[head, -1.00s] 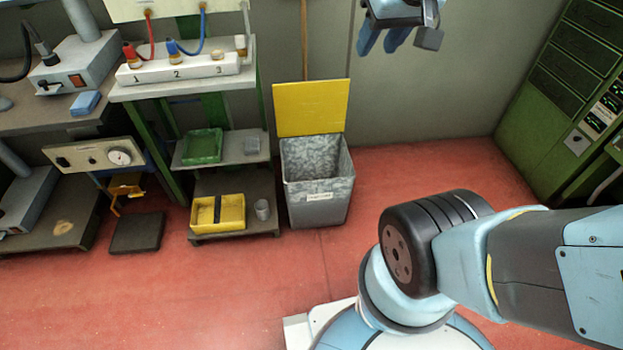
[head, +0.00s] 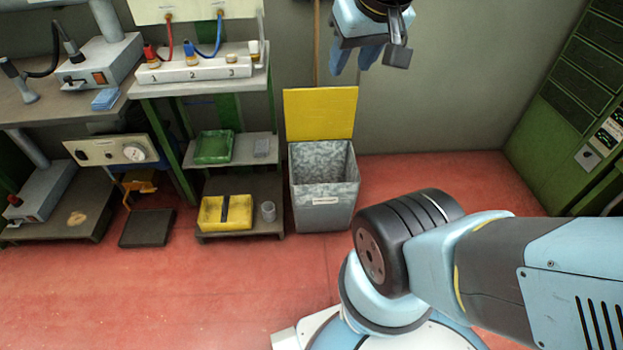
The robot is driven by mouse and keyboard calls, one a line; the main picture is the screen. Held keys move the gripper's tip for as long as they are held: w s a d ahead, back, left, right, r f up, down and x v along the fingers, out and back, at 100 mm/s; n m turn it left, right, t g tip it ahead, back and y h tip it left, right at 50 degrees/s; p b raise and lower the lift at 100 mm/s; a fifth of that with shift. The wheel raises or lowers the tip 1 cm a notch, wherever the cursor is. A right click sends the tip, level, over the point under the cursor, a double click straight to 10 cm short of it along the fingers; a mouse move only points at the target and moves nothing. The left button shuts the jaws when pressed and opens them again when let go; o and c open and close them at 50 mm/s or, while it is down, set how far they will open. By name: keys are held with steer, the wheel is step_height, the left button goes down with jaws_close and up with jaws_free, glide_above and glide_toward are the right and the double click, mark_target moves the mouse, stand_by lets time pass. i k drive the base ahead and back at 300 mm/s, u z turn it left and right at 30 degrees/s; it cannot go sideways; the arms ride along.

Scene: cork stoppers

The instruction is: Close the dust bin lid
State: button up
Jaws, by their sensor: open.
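The dust bin (head: 324,200) is a grey speckled box with a white label, standing on the red floor against the wall. Its yellow lid (head: 320,113) stands upright at the back edge, so the bin's top is open. My gripper (head: 356,65) is at the top of the head view, above and to the right of the lid in the picture. Its blue fingers point down and are apart, with nothing between them. It does not appear to touch the lid.
A bench with numbered sockets (head: 195,68) stands above. A green cabinet (head: 575,85) is at right. Floor right of the bin is clear.

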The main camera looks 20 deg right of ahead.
mark_target(312, 114)
steer(key=z, duration=0.05)
steer(key=i, duration=1.3)
steer(key=z, duration=0.5)
